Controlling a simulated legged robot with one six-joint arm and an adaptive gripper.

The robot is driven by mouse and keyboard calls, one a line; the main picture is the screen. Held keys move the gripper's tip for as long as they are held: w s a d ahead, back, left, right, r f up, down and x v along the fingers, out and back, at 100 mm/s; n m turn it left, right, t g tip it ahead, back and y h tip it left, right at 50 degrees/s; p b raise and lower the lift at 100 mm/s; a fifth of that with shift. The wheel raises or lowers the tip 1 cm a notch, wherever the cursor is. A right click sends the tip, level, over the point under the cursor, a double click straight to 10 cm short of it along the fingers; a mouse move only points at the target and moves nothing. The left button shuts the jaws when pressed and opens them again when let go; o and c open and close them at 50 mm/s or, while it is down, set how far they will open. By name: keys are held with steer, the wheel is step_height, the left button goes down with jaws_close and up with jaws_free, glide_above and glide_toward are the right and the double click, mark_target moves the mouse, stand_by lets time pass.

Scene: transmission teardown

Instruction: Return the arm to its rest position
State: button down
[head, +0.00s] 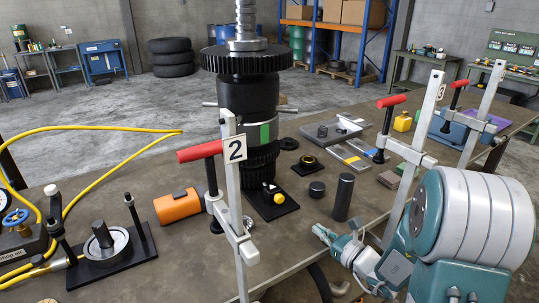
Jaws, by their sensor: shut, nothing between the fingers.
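My arm is folded at the lower right of the head view, in front of the bench's near edge. My gripper (322,233) points left, is shut and holds nothing. It is close to the bench edge, with a dark cylinder (343,197) standing on the bench just behind it in the picture. I cannot tell the exact gap between the gripper and the bench edge.
A yellow hose (90,128) loops at left.

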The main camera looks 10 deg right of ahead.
steer(key=a+r+n+g+y, duration=0.1)
steer(key=s+a+r+n+g, duration=0.1)
steer(key=a+n, duration=0.1)
steer(key=s+a+r+n+g+y, duration=0.1)
steer(key=a, duration=0.1)
steer(key=shift+s+n+y, duration=0.2)
steer(key=shift+n+y, duration=0.1)
steer(key=s+a+n+g, duration=0.1)
steer(key=a+n, duration=0.1)
steer(key=s+a+r+n+g, duration=0.1)
steer(key=s+n+g, duration=0.1)
steer(key=s+a+r+n+g+y, duration=0.1)
steer(key=s+a+n, duration=0.1)
steer(key=shift+a, duration=0.35)
steer(key=s+a+r+n+g+h, duration=0.2)
steer(key=s+n+g+h, duration=0.45)
steer(key=s+n, duration=0.65)
steer(key=s+d+r+n+t+h, duration=0.3)
steer(key=d+n+t+h, duration=0.1)
steer(key=d+n+h, duration=0.2)
steer(key=shift+s+d+r, duration=0.3)
steer(key=shift+d+r, duration=0.05)
steer(key=shift+r, duration=0.05)
